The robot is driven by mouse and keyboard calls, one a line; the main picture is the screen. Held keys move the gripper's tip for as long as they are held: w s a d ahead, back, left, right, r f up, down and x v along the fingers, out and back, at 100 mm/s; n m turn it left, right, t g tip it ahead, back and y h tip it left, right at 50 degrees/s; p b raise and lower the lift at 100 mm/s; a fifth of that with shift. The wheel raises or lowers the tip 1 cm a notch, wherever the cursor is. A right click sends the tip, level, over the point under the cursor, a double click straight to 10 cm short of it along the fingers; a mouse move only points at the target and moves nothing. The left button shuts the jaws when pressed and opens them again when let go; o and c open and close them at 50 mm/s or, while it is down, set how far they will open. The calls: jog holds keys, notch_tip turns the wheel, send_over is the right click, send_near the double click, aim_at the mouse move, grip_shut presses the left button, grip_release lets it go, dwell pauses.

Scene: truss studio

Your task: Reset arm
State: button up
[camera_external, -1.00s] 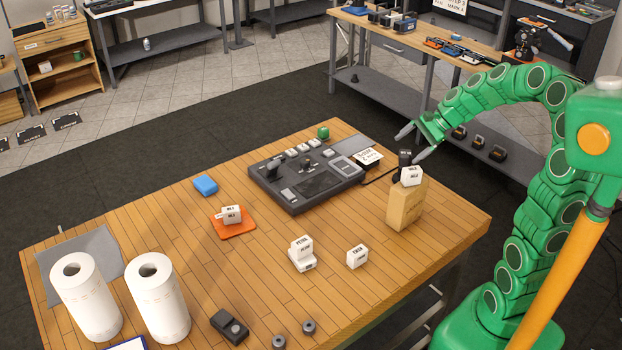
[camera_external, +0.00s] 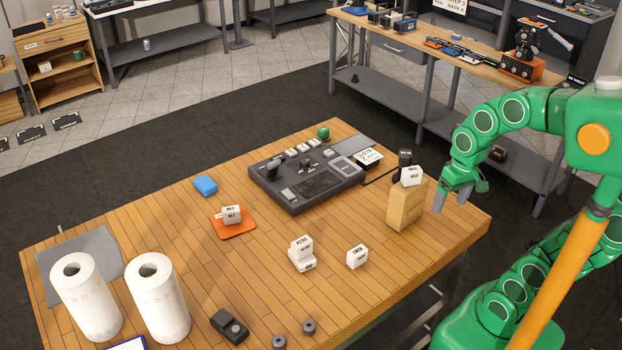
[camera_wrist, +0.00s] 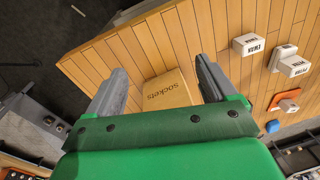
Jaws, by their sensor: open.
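My green arm ends in my gripper (camera_external: 453,198), which hangs to the right of the cardboard box (camera_external: 406,205) near the table's right edge, apart from it. Its two grey fingers are spread, with nothing between them. In the wrist view my gripper (camera_wrist: 160,85) shows both fingers apart, and the box marked "sockets" (camera_wrist: 165,92) lies beyond them. A white labelled block (camera_external: 411,176) sits on top of the box in the external view.
The wooden table (camera_external: 330,240) holds a dark control panel (camera_external: 305,182), white blocks (camera_external: 302,254) (camera_external: 357,256), an orange mat (camera_external: 236,230) with white blocks, a blue block (camera_external: 206,185) and two paper rolls (camera_external: 158,300). A workbench (camera_external: 440,48) stands behind. Open floor lies between.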

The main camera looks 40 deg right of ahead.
jog(key=s+d+f+n+g+h, duration=0.1)
jog(key=s+f+n+g, duration=0.1)
jog(key=s, duration=0.6)
jog(key=shift+d+f, duration=0.3)
jog(key=shift+f, duration=0.4)
